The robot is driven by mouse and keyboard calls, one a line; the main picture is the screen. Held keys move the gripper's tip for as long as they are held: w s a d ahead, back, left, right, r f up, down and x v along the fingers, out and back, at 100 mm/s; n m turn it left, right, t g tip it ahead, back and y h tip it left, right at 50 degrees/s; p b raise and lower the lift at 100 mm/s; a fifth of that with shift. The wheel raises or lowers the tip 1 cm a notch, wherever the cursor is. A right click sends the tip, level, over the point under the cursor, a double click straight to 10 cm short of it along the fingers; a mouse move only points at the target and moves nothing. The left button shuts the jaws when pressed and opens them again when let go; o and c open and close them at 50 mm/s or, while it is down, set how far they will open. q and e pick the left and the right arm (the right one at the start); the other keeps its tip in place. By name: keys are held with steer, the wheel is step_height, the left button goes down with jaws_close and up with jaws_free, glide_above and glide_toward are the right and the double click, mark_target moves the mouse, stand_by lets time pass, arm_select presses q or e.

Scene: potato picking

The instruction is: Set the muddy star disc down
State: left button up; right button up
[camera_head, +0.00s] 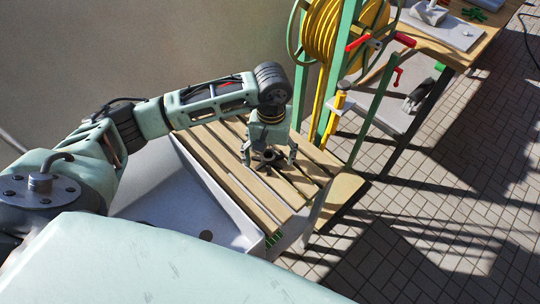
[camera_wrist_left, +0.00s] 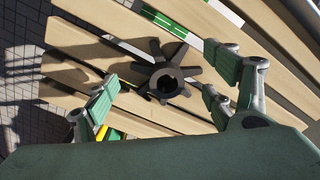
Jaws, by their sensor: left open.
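The muddy star disc (camera_head: 268,158) is dark, with several blunt arms around a central hole. It lies on the wooden slats (camera_head: 228,157) and also shows in the left wrist view (camera_wrist_left: 165,82). My left gripper (camera_head: 269,160) is above and around it, pointing down. The gripper is open and holds nothing. My right gripper is not in view.
The slats lie across a pale basin (camera_head: 185,215). A yellow hose reel (camera_head: 340,32) on a green frame stands just behind them. A wooden table (camera_head: 445,45) with a pale board and a green star-shaped piece (camera_head: 474,14) is at the back right. Tiled floor is clear at right.

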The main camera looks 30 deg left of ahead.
mark_target(271, 164)
arm_select(q)
step_height(271, 164, up, 11)
steer(key=b, duration=0.2)
steer(key=shift+d, duration=0.1)
stand_by(0.5)
